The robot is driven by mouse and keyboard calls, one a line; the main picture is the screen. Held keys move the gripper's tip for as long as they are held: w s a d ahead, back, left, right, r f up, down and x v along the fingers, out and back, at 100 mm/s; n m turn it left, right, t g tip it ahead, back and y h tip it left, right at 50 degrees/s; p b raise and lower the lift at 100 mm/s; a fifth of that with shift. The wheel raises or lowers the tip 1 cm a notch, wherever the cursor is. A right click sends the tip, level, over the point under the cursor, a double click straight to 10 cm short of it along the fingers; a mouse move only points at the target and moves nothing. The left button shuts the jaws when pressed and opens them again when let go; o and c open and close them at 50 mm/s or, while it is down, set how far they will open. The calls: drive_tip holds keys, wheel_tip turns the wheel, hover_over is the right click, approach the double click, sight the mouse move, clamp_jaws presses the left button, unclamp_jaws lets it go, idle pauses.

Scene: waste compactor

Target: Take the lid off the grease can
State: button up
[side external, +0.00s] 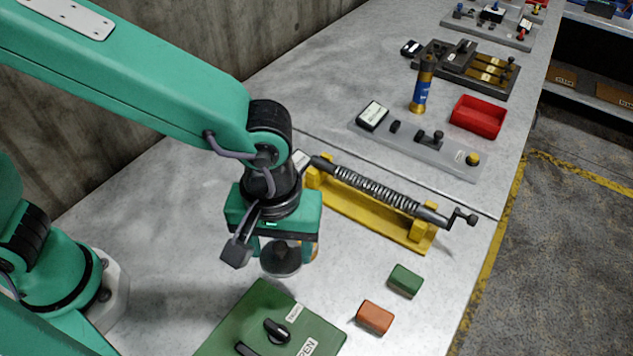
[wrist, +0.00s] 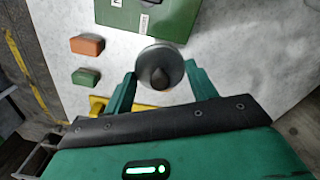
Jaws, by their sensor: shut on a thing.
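My gripper (side external: 281,250) points down over the bench, left of the yellow stand. Its two fingers are shut on a round grey lid with a dark knob, seen from above in the wrist view (wrist: 160,58). In the side view the lid's dark disc (side external: 281,262) shows between and below the fingers. The grease can's body is not clearly visible; I cannot tell whether the lid rests on it. A small yellowish piece shows by the right finger, partly hidden.
A green box (side external: 262,318) with black handles lies in front. An orange block (side external: 374,317) and a green block (side external: 405,281) lie to its right. The yellow stand (side external: 365,212) holds a spring rod with a crank. A red tray (side external: 478,117) and blue tube (side external: 421,90) are farther back.

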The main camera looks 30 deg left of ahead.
drive_tip(key=shift+s+d+r, duration=0.2)
drive_tip(key=shift+s+r, duration=0.15)
drive_tip(key=shift+s, duration=0.25)
drive_tip(key=shift+s+d+r, duration=0.2)
drive_tip(key=shift+s+r, duration=0.15)
drive_tip(key=shift+s, duration=0.2)
drive_tip(key=shift+w+a+f, duration=0.1)
drive_tip(key=shift+a+f, duration=0.05)
drive_tip(key=shift+a, duration=0.3)
drive_tip(key=a+f, duration=0.5)
drive_tip(key=a, duration=0.6)
hover_over(225, 271)
drive_tip(key=shift+m, duration=0.4)
drive_tip(key=shift+f, duration=2.7)
drive_tip(key=shift+f, duration=1.75)
drive_tip(key=shift+f, duration=0.1)
